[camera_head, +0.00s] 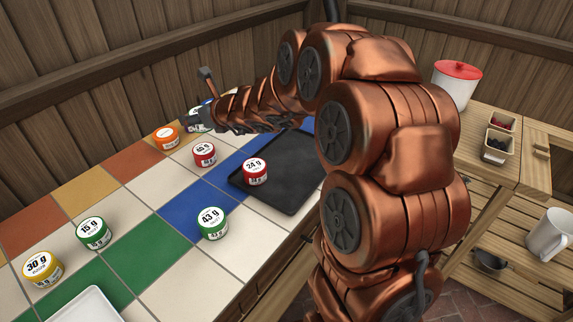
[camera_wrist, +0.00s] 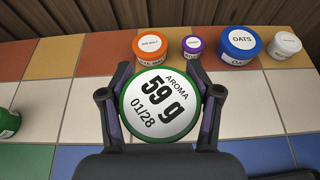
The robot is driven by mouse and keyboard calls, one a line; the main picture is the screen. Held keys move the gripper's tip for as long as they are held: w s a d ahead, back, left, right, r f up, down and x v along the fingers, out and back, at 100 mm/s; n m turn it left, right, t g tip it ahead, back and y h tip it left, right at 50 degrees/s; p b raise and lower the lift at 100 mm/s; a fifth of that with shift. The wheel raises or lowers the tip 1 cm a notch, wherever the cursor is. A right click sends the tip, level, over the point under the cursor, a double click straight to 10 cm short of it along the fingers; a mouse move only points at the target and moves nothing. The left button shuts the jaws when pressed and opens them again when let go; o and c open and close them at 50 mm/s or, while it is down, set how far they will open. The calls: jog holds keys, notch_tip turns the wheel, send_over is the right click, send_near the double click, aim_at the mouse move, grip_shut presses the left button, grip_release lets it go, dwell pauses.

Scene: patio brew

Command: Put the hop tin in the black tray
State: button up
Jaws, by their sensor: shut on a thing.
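My gripper (camera_wrist: 160,84) is shut on a round tin with a green rim and white lid (camera_wrist: 158,105), printed "AROMA 59 g 01/28". In the head view my gripper (camera_head: 203,112) is at the far side of the tiled counter, and the tin is mostly hidden there. The black tray (camera_head: 293,192) lies on the counter, nearer and to the right of my gripper. A red tin marked 24 g (camera_head: 255,171) stands in the tray's left part. The tray's right part is bare, with its far right edge partly behind my arm.
A red 45 g tin (camera_head: 204,154), an orange tin (camera_head: 165,137), green tins marked 43 g (camera_head: 212,223) and 15 g (camera_head: 94,233), and a yellow tin (camera_head: 43,268) stand around. An OATS tub (camera_wrist: 239,45) and smaller tubs line the back. A white tray (camera_head: 88,306) is front left.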

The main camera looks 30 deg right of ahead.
jog(key=w+d+r, duration=0.1)
jog(key=d+r, duration=0.1)
jog(key=d, duration=0.4)
jog(key=n+y+b, duration=0.2)
jog(key=b, duration=0.1)
send_over(287, 140)
jog(key=shift+g, duration=0.4)
notch_tip(287, 140, down, 9)
jog(key=shift+r, duration=0.1)
jog(key=shift+f+b, duration=0.35)
jog(key=shift+f, duration=2.05)
jog(key=shift+f, duration=0.15)
jog(key=o, duration=1.2)
